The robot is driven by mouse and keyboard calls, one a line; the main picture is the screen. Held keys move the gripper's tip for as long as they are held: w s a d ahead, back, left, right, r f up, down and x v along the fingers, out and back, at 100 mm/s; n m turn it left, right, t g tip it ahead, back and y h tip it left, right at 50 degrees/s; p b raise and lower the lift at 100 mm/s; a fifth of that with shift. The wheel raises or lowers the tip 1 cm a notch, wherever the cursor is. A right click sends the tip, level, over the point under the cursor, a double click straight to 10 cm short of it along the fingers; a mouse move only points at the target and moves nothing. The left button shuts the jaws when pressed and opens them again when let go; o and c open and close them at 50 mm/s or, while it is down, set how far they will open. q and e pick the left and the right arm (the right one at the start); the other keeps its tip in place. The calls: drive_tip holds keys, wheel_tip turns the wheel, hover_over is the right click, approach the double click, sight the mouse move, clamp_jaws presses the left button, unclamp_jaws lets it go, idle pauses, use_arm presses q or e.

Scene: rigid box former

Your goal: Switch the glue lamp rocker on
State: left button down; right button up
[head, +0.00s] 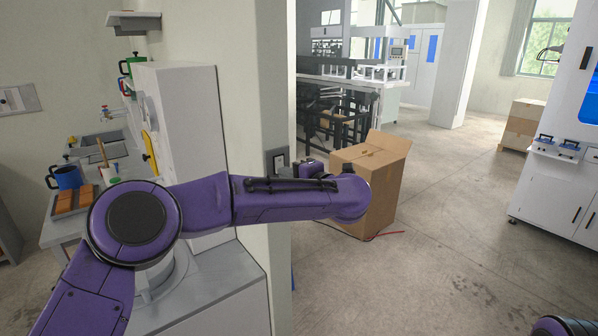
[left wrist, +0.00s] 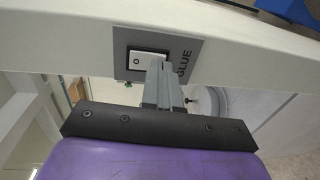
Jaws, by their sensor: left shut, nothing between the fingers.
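The glue lamp rocker (left wrist: 147,62) is a white switch in a black frame on a grey plate marked GLUE (left wrist: 192,48). The plate is on the end face of a pale wall; in the head view its dark panel (head: 278,158) shows just beyond my left forearm. My left gripper (left wrist: 157,66) is shut and empty. Its fingertips are at the rocker's lower right edge in the left wrist view and hide that corner; I cannot tell whether they touch. In the head view my left arm covers most of the gripper. My right gripper does not show.
An open cardboard box (head: 370,180) stands on the floor beyond my left arm. A white machine (head: 572,150) stands at right. The floor between is mostly clear.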

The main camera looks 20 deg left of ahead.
use_arm(q)
drive_tip(key=shift+w, duration=0.1)
drive_tip(key=s+d+f+b, duration=0.2)
drive_tip(key=s+d+b, duration=0.3)
drive_tip(key=s+d, duration=0.3)
drive_tip(key=shift+s+d+y, duration=0.25)
drive_tip(key=shift+d+y, duration=0.05)
drive_tip(key=shift+d, duration=0.95)
